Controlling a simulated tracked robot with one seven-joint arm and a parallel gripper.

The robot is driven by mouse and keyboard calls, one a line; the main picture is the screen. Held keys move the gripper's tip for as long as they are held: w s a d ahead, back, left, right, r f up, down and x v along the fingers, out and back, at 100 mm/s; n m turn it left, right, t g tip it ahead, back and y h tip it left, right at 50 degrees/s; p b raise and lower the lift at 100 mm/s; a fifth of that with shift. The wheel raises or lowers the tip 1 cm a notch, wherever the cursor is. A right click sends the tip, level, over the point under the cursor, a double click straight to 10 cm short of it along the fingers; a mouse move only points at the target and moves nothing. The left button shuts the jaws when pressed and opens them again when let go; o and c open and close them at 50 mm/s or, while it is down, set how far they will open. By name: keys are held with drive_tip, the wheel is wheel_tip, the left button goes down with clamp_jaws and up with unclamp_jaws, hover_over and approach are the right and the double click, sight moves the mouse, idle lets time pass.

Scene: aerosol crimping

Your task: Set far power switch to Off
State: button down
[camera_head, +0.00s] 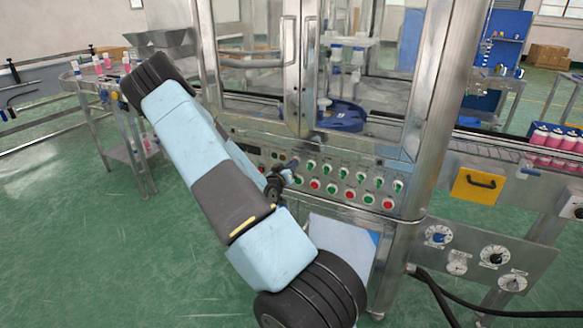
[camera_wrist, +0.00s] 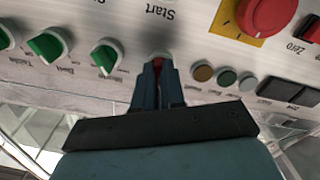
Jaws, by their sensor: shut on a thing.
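My gripper (camera_wrist: 158,75) is closed around a small control with a red part (camera_wrist: 158,63) and a pale collar on the sloped grey panel (camera_wrist: 110,20). The fingers hide most of this control, so its setting and its label cannot be read. An upside-down "Start" label shows just above it in the wrist view. In the head view my gripper (camera_head: 287,171) is at the left part of the panel, largely hidden by my arm. I cannot tell for certain which control is the far power switch.
Green knobs (camera_wrist: 107,56) sit left of my fingers. Small brown and green buttons (camera_wrist: 203,73) and a big red button (camera_wrist: 266,14) on a yellow plate are to the right. A glass-walled cabinet (camera_head: 345,75) rises behind the panel. Dials (camera_head: 495,256) stand at the right.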

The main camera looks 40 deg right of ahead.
drive_tip(key=shift+w+a+n, duration=0.15)
drive_tip(key=shift+w+n, duration=0.1)
drive_tip(key=shift+n, duration=0.35)
drive_tip(key=c, duration=1.5)
unclamp_jaws()
drive_tip(key=shift+o, duration=1.4)
drive_tip(key=shift+s, duration=0.1)
drive_tip(key=v, duration=1.3)
drive_tip(key=shift+s+a, duration=0.2)
drive_tip(key=shift+a, duration=0.15)
drive_tip(key=shift+w+f, duration=0.1)
drive_tip(key=shift+f, duration=0.05)
